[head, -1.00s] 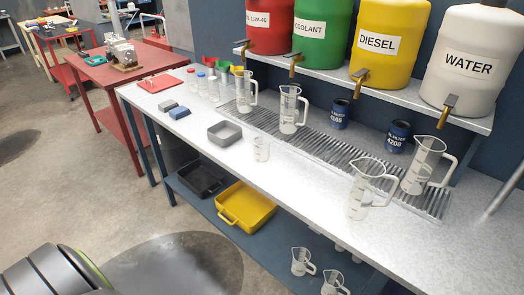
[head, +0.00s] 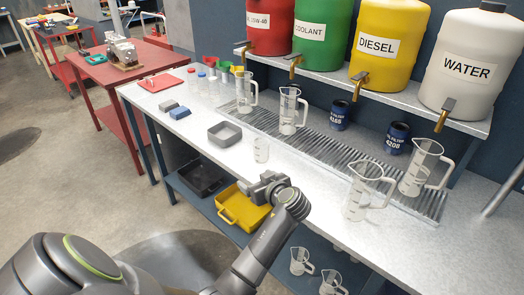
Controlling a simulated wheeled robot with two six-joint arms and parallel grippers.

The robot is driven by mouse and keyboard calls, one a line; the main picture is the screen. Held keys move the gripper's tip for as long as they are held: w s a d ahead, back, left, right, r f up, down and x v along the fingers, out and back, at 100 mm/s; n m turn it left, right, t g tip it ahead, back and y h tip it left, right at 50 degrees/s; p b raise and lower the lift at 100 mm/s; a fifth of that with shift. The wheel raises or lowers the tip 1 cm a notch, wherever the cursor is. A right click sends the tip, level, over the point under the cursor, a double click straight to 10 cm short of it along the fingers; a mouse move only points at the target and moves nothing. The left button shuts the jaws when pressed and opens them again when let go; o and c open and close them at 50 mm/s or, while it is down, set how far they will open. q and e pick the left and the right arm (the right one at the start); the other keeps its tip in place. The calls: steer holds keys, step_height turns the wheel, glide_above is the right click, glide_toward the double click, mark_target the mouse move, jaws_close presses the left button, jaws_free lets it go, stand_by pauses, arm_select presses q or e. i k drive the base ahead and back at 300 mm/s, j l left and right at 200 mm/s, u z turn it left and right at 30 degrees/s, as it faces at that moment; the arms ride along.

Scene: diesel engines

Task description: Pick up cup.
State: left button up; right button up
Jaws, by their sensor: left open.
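A small clear cup (head: 261,150) without a handle stands upright on the pale workbench (head: 310,178), between the grey tray and the drip grate. My left gripper (head: 257,185) is open and empty, near the bench's front edge. In the picture it is just below the cup and apart from it. My left arm reaches in from the lower left. My right gripper is not in view.
Larger clear jugs with handles stand at the right (head: 364,190) and along the grate (head: 330,150). A grey tray (head: 226,133) is left of the cup. A yellow bin (head: 232,208) sits on the lower shelf. Labelled drums (head: 378,40) stand above.

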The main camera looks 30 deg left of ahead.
mark_target(261, 150)
steer(key=i, duration=0.5)
steer(key=i+j+z, duration=0.1)
steer(key=j, duration=0.4)
steer(key=i+j+z, duration=0.1)
steer(key=j, duration=0.4)
